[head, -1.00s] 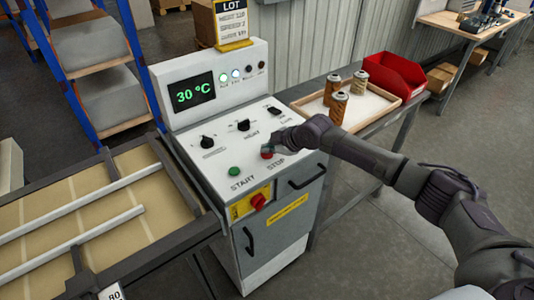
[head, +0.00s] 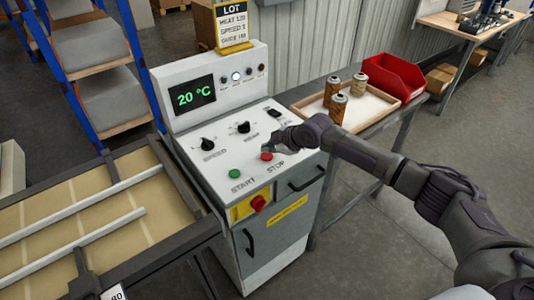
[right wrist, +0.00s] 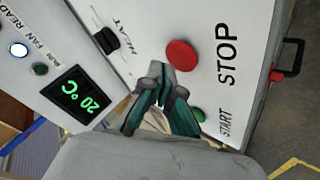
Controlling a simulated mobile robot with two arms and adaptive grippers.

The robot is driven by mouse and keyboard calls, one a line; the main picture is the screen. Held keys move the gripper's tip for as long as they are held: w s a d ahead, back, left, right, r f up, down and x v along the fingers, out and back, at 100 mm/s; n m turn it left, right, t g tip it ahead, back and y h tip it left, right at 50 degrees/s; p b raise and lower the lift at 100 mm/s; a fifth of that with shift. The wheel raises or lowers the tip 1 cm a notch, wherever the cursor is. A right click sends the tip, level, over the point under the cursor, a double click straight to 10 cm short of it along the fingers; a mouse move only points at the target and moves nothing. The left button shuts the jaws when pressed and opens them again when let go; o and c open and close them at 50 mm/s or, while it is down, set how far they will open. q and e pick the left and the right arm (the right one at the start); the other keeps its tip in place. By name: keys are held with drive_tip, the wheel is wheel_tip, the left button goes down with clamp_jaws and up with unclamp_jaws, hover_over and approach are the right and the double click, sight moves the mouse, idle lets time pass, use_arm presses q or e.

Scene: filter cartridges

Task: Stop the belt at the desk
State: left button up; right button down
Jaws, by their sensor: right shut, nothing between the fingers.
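The white control desk (head: 196,152) has a red STOP button (head: 267,156) at its front right and a green START button (head: 235,174) to its left. Its display (head: 192,95) reads 20 °C. My right gripper (head: 268,145) is shut and empty, just behind and above the STOP button. One white lamp (head: 236,76) is lit by the display. The belt (head: 80,220) is at the left. My left gripper is not in view.
A red emergency knob (head: 258,202) sits on the desk's front. SPEED (head: 207,144) and HEAT (head: 243,127) knobs are on the panel. A tray (head: 374,115) with filter cartridges and a red bin (head: 391,77) are on the bench to the right.

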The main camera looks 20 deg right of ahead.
sight(269, 157)
wheel_tip(269, 157, up, 5)
drive_tip(key=p, duration=0.4)
idle(0.3)
drive_tip(key=shift+f, duration=0.1)
idle(0.6)
